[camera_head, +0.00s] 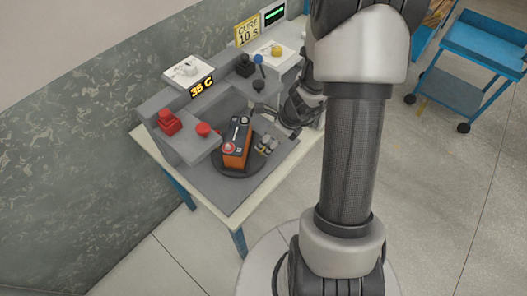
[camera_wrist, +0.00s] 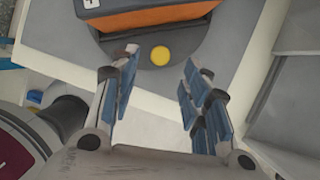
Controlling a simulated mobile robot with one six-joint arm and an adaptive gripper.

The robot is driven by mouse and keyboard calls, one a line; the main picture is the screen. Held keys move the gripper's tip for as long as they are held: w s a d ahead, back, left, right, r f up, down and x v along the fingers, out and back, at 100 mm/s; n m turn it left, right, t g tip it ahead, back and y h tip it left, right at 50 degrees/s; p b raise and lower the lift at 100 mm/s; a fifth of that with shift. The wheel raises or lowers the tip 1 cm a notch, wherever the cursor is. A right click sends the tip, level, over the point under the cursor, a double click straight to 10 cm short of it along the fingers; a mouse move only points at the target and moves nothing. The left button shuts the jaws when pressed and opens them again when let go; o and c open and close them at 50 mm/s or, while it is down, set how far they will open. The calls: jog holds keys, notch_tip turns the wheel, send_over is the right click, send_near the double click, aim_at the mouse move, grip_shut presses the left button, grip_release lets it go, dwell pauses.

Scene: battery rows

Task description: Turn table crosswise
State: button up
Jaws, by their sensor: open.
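An orange battery with a dark top (camera_head: 236,160) stands on a dark round turntable (camera_head: 231,174) on the grey bench. In the wrist view the orange battery (camera_wrist: 165,16) is at the top edge, partly cut off. The dark turntable (camera_wrist: 192,52) shows below it, with a round yellow spot (camera_wrist: 160,56) near its rim. My gripper (camera_wrist: 160,68) is open and empty, its blue-padded fingers on either side below the yellow spot. In the head view my gripper (camera_head: 264,109) is beside the turntable's far right side; contact cannot be told.
A red block (camera_head: 169,122) and a red button (camera_head: 203,129) are on the grey fixture left of the turntable. A joystick with a blue ball (camera_head: 258,58) and a "35 C" display (camera_head: 202,88) stand behind. A blue cart (camera_head: 484,45) is at right.

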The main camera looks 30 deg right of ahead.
jog(key=b+x, duration=0.2)
jog(key=x, duration=0.3)
jog(key=shift+w+f, duration=0.1)
jog(key=shift+f, duration=0.05)
jog(key=shift+c, duration=0.5)
grip_shut()
